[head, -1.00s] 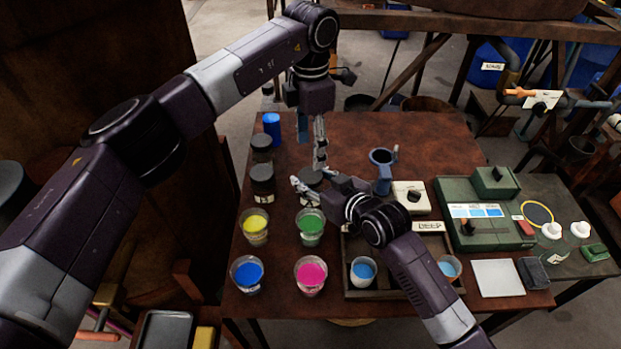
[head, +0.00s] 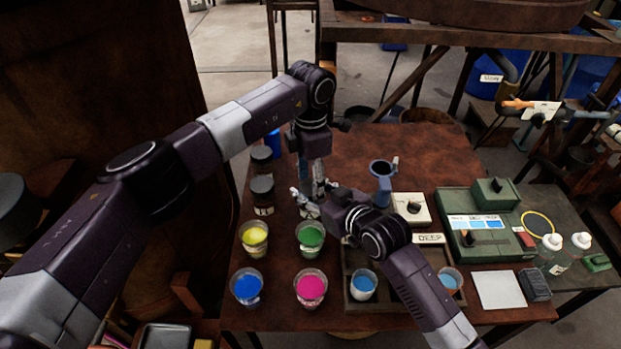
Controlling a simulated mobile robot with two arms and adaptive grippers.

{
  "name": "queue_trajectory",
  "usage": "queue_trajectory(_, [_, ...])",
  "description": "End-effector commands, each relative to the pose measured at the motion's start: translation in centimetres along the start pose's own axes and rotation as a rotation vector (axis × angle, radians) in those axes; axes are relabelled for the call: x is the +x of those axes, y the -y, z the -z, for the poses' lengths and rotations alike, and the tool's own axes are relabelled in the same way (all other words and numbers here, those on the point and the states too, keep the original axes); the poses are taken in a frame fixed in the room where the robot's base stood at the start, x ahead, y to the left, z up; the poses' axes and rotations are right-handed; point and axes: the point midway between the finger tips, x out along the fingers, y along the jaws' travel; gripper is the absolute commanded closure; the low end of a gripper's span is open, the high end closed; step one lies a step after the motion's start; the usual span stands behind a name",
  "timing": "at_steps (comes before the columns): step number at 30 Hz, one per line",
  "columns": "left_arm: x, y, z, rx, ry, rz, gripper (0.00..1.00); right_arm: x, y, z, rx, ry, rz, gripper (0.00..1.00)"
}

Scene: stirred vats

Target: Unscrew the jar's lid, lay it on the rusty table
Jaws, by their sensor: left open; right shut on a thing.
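The jar (head: 309,212) stands on the rusty table (head: 418,157), mostly hidden behind my grippers. Its lid is hidden from view. My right gripper (head: 314,199) comes in from the right and is shut on the jar. My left gripper (head: 311,186) points down from above, open, with its fingers right at the top of the jar. I cannot tell whether they touch the lid.
Two dark-lidded jars (head: 262,190) (head: 261,158) and a blue container (head: 273,143) stand close on the left. Cups of yellow (head: 255,238), green (head: 310,238), blue (head: 247,287) and pink (head: 310,288) stand in front. A blue mug-like vessel (head: 382,180) stands right. The table's back is clear.

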Motion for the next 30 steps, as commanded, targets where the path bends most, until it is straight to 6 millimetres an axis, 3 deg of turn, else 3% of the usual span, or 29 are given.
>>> queue_trajectory(2, [0.0,0.01,0.0,0.0,0.0,0.0,0.44,0.01,0.0,-0.12,0.0,0.003,0.0,1.0])
queue_trajectory(14, [-0.02,0.01,0.0,0.0,0.0,0.0,0.87,0.02,0.0,-0.14,0.0,0.003,0.0,1.0])
queue_trajectory(20, [-0.04,0.0,0.01,-0.076,0.0,0.0,0.87,0.02,0.01,-0.15,0.001,0.003,0.0,1.0])
queue_trajectory(26, [-0.06,-0.04,0.06,-0.361,-0.001,0.0,0.87,0.01,-0.03,-0.17,0.001,0.004,-0.001,1.0])
queue_trajectory(30, [-0.05,-0.05,0.07,-0.375,-0.001,0.0,0.88,0.01,-0.05,-0.19,0.001,0.004,-0.001,1.0])
